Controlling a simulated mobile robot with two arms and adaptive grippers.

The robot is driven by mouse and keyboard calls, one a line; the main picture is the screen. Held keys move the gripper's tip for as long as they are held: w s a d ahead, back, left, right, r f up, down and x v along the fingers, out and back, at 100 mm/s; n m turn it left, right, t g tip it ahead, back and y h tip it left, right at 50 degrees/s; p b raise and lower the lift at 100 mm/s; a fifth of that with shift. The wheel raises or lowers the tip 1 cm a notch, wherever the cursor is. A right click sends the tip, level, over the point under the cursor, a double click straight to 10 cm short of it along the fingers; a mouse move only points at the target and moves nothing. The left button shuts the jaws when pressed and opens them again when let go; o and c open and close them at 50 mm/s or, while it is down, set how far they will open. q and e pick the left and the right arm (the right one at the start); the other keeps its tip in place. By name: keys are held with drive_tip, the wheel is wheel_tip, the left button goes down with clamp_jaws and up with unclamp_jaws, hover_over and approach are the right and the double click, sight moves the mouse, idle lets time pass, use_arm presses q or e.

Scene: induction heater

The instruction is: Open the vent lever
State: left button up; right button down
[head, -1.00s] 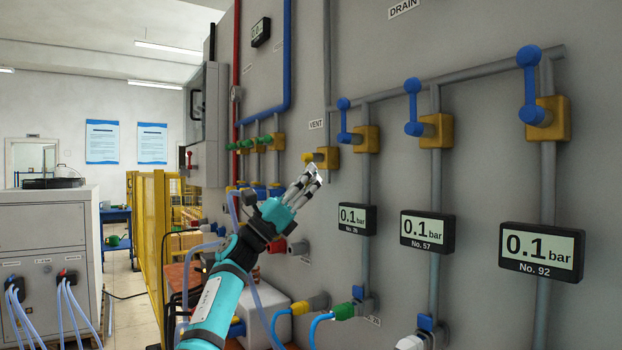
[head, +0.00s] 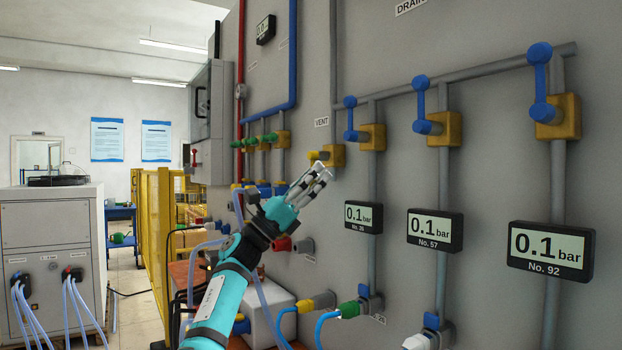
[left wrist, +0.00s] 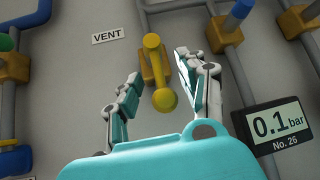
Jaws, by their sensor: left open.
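The yellow vent lever (left wrist: 158,75) shows in the left wrist view below and right of the VENT label (left wrist: 108,36). Its round knob points down toward my left gripper. In the head view the vent lever (head: 318,156) sits on a yellow valve block (head: 336,155) on the grey wall panel. My left gripper (head: 326,172) is just below the valve in the head view. In the left wrist view my left gripper (left wrist: 155,88) is open, one finger on each side of the knob. I cannot tell whether either finger touches it. My right gripper is not in view.
Blue levers (head: 421,104) on yellow blocks line the pipes to the right. Gauges (head: 435,229) reading 0.1 bar hang below them. Green-handled valves (head: 262,139) are to the left. Hoses and plugs (head: 330,312) run below my left arm.

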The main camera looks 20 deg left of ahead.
use_arm(q)
drive_tip(key=v, duration=1.2)
